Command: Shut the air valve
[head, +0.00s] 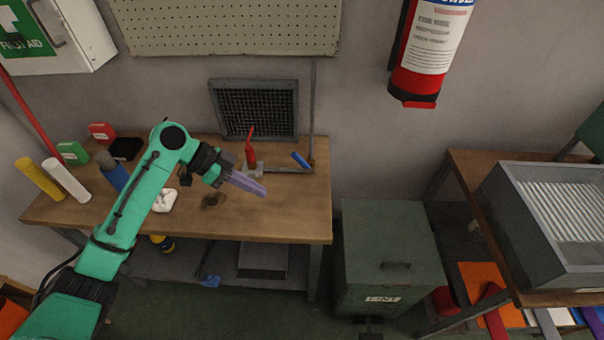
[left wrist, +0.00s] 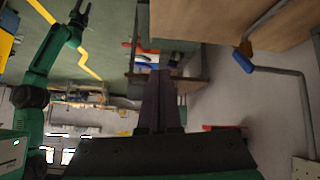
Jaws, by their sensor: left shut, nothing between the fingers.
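The air valve is on a grey pipe (head: 313,110) that runs down the wall to the right rear of the workbench. Its blue lever (head: 301,160) slants up and left from a brass-coloured body (head: 311,163) near the pipe's bend. The lever also shows in the left wrist view (left wrist: 242,62), at the upper right. My left gripper (head: 262,189) is shut and empty over the bench, in front and to the left of the lever, apart from it.
A red bottle-like item (head: 250,152) stands left of the lever, behind my left gripper. A wall grille (head: 254,109) is behind it. A green cabinet (head: 390,250) stands right of the bench.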

